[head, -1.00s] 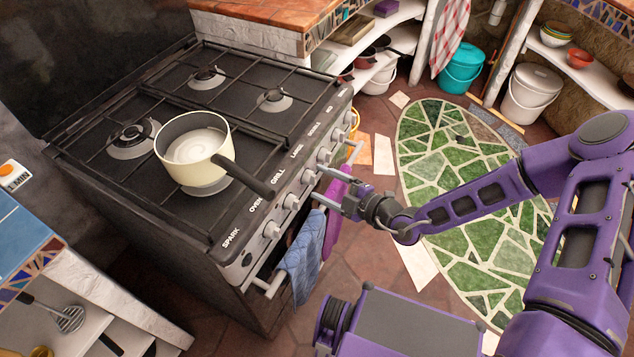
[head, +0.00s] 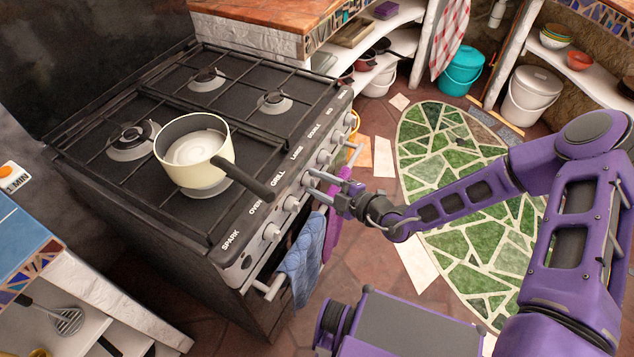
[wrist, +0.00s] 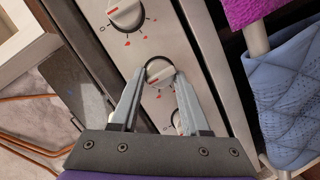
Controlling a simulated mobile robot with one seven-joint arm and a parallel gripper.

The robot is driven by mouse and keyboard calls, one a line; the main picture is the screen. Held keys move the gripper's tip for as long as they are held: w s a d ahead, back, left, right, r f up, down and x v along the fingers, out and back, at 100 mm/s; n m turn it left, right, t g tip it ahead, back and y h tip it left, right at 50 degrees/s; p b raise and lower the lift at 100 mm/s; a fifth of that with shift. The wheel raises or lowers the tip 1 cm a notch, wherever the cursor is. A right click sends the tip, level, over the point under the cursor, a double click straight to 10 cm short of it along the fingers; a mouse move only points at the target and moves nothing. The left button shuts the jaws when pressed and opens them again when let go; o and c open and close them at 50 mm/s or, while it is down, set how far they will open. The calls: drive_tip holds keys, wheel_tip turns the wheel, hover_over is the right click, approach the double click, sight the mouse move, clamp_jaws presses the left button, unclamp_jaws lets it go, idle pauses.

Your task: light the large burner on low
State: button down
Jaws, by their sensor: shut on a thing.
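The stove's front panel (head: 262,222) carries a row of knobs with printed labels, among them SPARK, OVEN, GRILL and LARGE. My gripper (head: 309,180) is at the panel, on the knob in line with the LARGE label. In the wrist view its two fingers close around the sides of that knob (wrist: 160,78). Red marks show on the panel below it; its exact setting is hard to read. The widest-looking burner (head: 134,137) is at the left of the hob, with no flame visible.
A cream pot (head: 193,165) stands on the nearer burner, its dark handle reaching over the panel edge near my gripper. A blue cloth (head: 302,262) and a magenta cloth (head: 334,222) hang from the oven rail below. Another knob (wrist: 125,14) is beside the gripped one.

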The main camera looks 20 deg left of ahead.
idle(0.3)
drive_tip(key=shift+s+n+t+p, duration=0.1)
drive_tip(key=shift+n+t+p, duration=0.4)
drive_tip(key=shift+n+p, duration=0.6)
drive_tip(key=n, duration=0.1)
drive_tip(key=n+y, duration=0.1)
drive_tip(key=n+t, duration=0.1)
drive_tip(key=n, duration=0.1)
drive_tip(key=shift+f+p, duration=0.25)
drive_tip(key=shift+p, duration=0.15)
drive_tip(key=n, duration=0.2)
drive_tip(key=n+y, duration=0.1)
drive_tip(key=n, duration=0.1)
drive_tip(key=shift+f+n, duration=0.2)
drive_tip(key=shift+n, duration=0.1)
drive_tip(key=n+y+b, duration=0.1)
drive_tip(key=n+y, duration=0.1)
drive_tip(key=n, duration=0.3)
drive_tip(key=shift+f, duration=0.15)
drive_tip(key=n+g+b, duration=0.1)
drive_tip(key=n, duration=0.3)
drive_tip(key=n+g+y+b, duration=0.1)
drive_tip(key=n+g, duration=0.1)
drive_tip(key=n, duration=0.3)
drive_tip(key=w+n+g+y+b, duration=0.1)
drive_tip(key=n+g, duration=0.1)
drive_tip(key=n, duration=0.3)
drive_tip(key=shift+n, duration=0.3)
